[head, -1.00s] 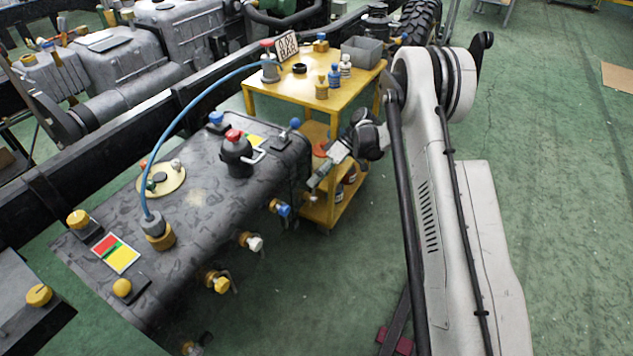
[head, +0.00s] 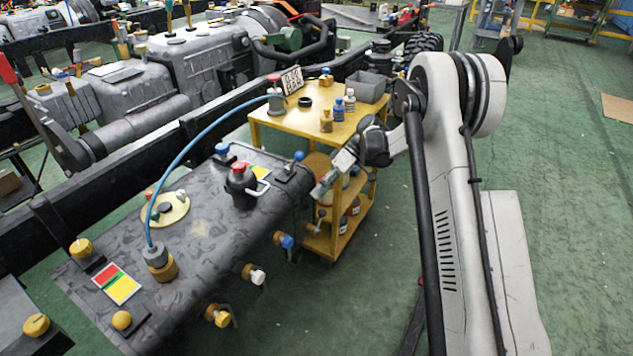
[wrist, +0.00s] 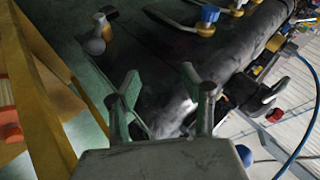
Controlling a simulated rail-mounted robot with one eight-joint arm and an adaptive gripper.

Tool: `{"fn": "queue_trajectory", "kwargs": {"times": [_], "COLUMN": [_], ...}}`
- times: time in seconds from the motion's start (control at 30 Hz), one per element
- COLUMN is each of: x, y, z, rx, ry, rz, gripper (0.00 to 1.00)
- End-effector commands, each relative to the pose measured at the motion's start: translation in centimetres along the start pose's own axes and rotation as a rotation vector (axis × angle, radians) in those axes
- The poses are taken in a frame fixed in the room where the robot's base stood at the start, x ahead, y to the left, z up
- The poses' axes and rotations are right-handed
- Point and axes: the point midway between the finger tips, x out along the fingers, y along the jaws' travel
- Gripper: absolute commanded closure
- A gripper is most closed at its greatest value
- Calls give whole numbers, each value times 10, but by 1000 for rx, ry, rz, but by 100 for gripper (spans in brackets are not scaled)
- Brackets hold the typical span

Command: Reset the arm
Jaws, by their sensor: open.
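My arm (head: 450,190) rises from the lower right of the head view and bends down at its elbow. My gripper (head: 322,190) is in the air beside the right end of the dark tank (head: 210,240), in front of the yellow cart. In the wrist view, my gripper (wrist: 160,95) shows two fingers spread apart with nothing between them. The tank's dark side and blue and yellow valve handles (wrist: 210,14) lie beyond the fingers.
A yellow cart (head: 290,124) with bottles and a grey bin (head: 366,87) stands just behind my gripper. A blue hose (head: 190,140) arches over the tank. A black chassis rail (head: 210,120) runs behind. Green floor (head: 570,160) is clear at right.

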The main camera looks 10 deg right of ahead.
Motion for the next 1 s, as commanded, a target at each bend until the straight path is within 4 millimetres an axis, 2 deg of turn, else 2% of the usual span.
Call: {"fn": "queue_trajectory", "kwargs": {"times": [0.17, 0.37, 0.73, 1.0], "x": [-1, -14, -60, -88], "y": [-1, -20, -93, -153], "z": [0, -7, -18, -10], "rx": [2, 38, 181, 284], "ry": [0, -2, 5, 27], "rz": [3, 42, 218, 360], "gripper": [58, 58, 58, 58]}}
